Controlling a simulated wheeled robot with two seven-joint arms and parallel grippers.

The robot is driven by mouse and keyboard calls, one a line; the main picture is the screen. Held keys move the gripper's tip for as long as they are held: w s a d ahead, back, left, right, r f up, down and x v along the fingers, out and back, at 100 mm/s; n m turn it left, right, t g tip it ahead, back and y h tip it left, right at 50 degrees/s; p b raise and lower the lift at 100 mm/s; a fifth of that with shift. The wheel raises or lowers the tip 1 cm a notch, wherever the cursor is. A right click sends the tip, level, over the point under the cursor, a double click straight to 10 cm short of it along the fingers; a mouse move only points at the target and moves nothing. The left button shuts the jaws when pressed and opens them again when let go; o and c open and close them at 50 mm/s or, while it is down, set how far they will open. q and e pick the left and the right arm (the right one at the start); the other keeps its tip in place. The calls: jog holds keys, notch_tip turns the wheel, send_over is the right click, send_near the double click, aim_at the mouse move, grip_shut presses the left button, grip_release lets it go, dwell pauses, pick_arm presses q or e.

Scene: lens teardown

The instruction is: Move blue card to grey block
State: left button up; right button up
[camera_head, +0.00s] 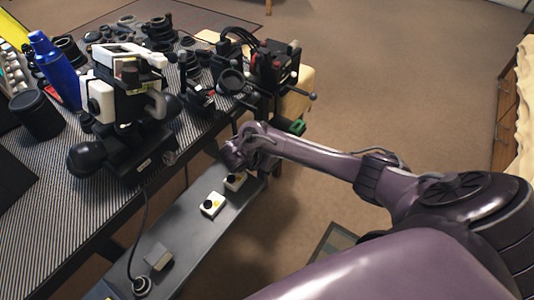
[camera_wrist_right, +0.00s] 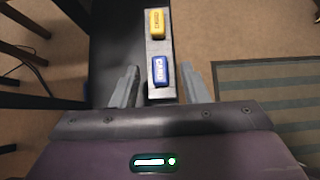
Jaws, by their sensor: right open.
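The blue card piece (camera_wrist_right: 159,72), a small block with white lettering, lies on a light grey bar (camera_wrist_right: 151,46) in the right wrist view. My right gripper (camera_wrist_right: 162,78) is open, with one finger on each side of the blue piece and gaps between. Whether the fingers are level with it is hard to tell. In the head view my right arm reaches in from the right to the table edge, and its fingertips are not clear there. A small grey block (camera_head: 158,257) sits on the low grey shelf. The blue piece cannot be made out there. My left gripper is not in view.
A yellow lettered piece (camera_wrist_right: 157,23) lies beyond the blue one on the bar. White boxes with black knobs (camera_head: 212,204) stand on the shelf (camera_head: 190,232). The striped table (camera_head: 45,210) is crowded with lens parts, a blue bottle (camera_head: 55,70) and a black-and-white device (camera_head: 125,100).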

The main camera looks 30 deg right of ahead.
jog(key=shift+a+r, duration=0.15)
jog(key=shift+r, duration=0.05)
pick_arm(q)
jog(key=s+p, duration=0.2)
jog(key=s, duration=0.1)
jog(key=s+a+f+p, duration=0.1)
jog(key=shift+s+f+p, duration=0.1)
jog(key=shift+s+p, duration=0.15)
jog(key=shift+p, duration=0.05)
pick_arm(e)
jog(key=v, duration=0.7)
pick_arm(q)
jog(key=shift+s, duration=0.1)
pick_arm(e)
jog(key=shift+s, duration=0.15)
